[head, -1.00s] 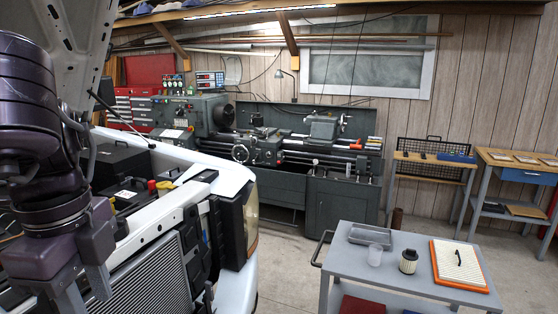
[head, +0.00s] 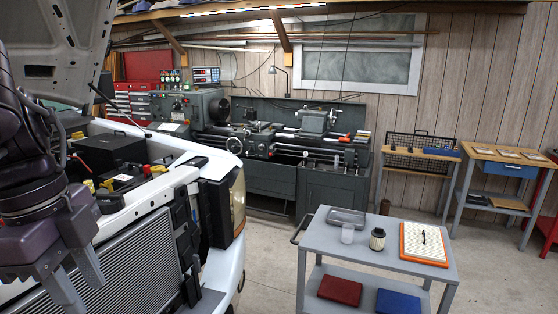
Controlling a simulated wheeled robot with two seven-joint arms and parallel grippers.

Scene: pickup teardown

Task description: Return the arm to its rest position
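My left arm comes in from the left edge, over the front of the white pickup (head: 225,265). My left gripper (head: 90,300) hangs in front of the radiator (head: 125,270). Its two fingers stand apart with nothing visible between them, and the tips reach near the bottom edge. I cannot tell how close they are to the radiator. My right gripper is not in view.
The raised hood (head: 65,40) is above my arm. A grey cart (head: 330,243) to the right carries a tray (head: 346,217), a clear cup (head: 347,233), an oil filter (head: 377,239) and an air filter (head: 423,243). Floor between pickup and cart is clear.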

